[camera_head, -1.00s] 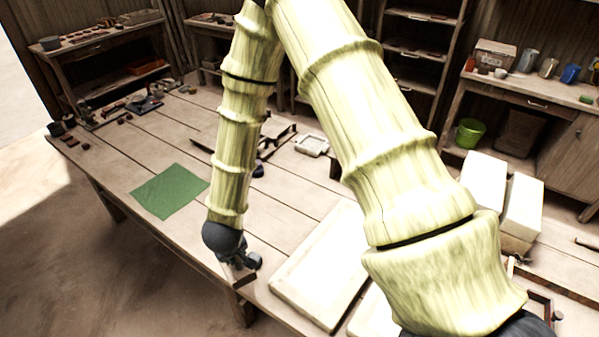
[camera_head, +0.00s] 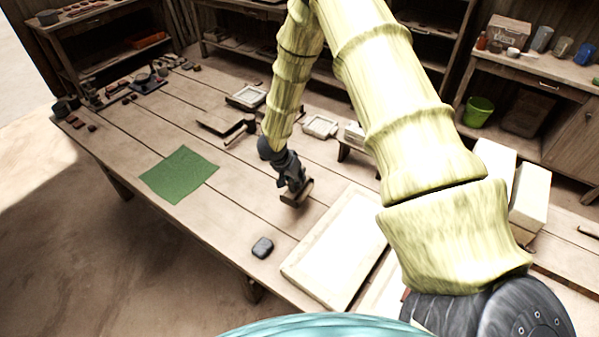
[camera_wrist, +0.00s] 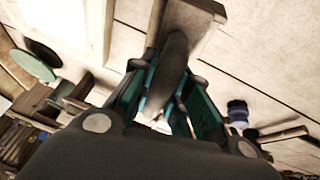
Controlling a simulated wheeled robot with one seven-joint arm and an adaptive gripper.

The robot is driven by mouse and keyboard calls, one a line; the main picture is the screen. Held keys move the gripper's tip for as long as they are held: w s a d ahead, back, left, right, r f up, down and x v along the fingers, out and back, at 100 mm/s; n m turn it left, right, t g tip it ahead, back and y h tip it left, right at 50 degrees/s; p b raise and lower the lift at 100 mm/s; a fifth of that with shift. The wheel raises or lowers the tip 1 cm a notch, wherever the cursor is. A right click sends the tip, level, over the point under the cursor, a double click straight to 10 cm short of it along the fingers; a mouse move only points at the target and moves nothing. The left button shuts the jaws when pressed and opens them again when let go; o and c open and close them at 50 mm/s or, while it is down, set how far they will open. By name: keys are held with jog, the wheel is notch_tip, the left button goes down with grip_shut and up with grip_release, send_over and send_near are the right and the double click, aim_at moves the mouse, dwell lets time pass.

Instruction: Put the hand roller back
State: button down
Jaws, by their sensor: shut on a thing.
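My gripper (camera_head: 295,188) is over the middle of the table, left of the large pale slab. It is shut on a brown wooden piece with a dark grip, which I take to be the hand roller (camera_head: 297,196). In the wrist view, the hand roller (camera_wrist: 197,22) shows as a brown block, with its rounded dark grip between the teal fingers (camera_wrist: 172,85). Its underside is hidden, so I cannot tell whether it touches the table.
A dark rounded block (camera_head: 262,247) lies near the table's front edge. The pale slab (camera_head: 335,250) is to the right, a green cloth (camera_head: 180,173) to the left. A dark-headed tool (camera_head: 240,130) and a small pale frame (camera_head: 320,126) lie behind. Bare planks surround the cloth.

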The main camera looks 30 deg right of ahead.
jog(key=shift+w+d+m, duration=0.25)
jog(key=shift+d+m, duration=0.15)
jog(key=shift+d, duration=0.4)
jog(key=shift+d+f, duration=0.1)
jog(key=shift+f, duration=0.05)
notch_tip(320, 180, down, 5)
jog(key=b, duration=0.4)
jog(key=shift+f+b, duration=0.45)
dwell(0.6)
jog(key=c, duration=1.3)
grip_release()
jog(key=v, duration=1.2)
jog(key=shift+w, duration=0.15)
